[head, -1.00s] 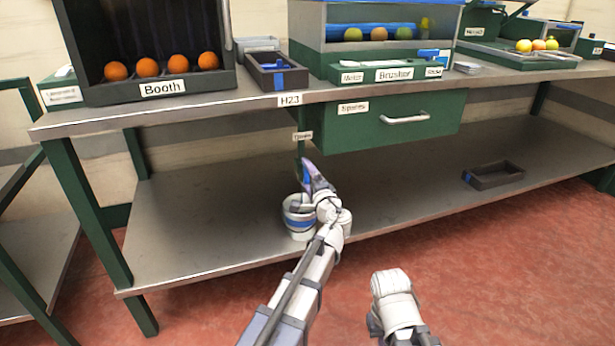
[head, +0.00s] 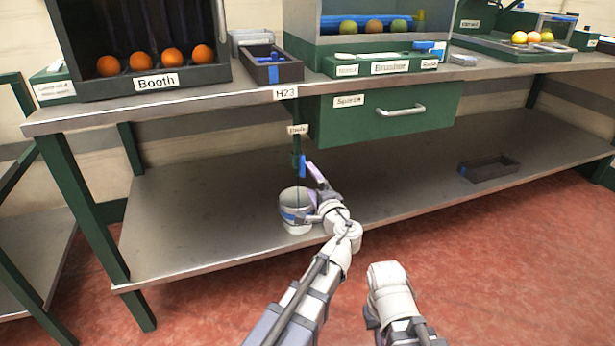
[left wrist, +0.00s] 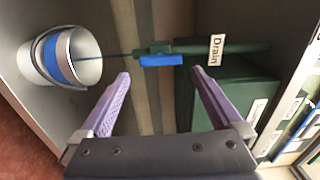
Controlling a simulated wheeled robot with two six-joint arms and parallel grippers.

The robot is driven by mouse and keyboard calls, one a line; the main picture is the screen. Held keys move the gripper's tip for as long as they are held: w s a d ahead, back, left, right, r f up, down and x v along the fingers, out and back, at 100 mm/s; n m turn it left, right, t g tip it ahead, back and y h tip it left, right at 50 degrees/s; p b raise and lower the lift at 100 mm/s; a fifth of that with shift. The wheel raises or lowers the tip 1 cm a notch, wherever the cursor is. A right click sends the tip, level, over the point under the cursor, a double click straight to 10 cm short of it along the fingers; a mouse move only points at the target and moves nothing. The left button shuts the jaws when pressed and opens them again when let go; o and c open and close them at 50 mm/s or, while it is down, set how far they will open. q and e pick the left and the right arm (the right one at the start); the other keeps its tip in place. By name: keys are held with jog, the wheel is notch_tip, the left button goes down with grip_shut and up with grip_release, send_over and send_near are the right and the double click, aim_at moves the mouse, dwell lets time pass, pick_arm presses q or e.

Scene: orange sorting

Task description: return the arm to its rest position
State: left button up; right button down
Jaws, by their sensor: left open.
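My left gripper (head: 303,192) is below the bench top, in front of the drain valve (head: 302,165) and close beside the bucket. In the left wrist view my left gripper (left wrist: 162,75) has its two purple fingers wide apart with nothing between them. The drain valve (left wrist: 160,60) shows past the fingertips as a green pipe with a blue handle, near a "Drain" label (left wrist: 215,50). My right arm comes in at the lower right of the head view; its gripper does not show.
A white bucket with a blue band (head: 294,222) stands on the lower shelf (head: 190,220), partly behind my left gripper. A green drawer (head: 430,125) hangs to the right. A dark tray (head: 490,168) lies farther right. Red floor in front is clear.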

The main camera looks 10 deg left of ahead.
pick_arm(q)
jog(key=shift+s+d, duration=0.2)
jog(key=shift+s, duration=0.1)
jog(key=s+f+n+g+h+p, duration=0.2)
jog(key=s+f+n+g+p, duration=0.3)
jog(key=s+g+p, duration=0.5)
jog(key=s+d+n+g+h+p, duration=0.1)
jog(key=s+d+g+h+p, duration=0.3)
jog(key=s, duration=0.5)
jog(key=s+d+n+g+h+p, duration=0.1)
jog(key=s+d+h+p, duration=0.15)
jog(key=s+d, duration=0.5)
notch_tip(320, 180, up, 37)
jog(key=s+p, duration=0.1)
jog(key=p, duration=3.6)
jog(key=shift+a+f, duration=0.15)
jog(key=shift+a, duration=0.05)
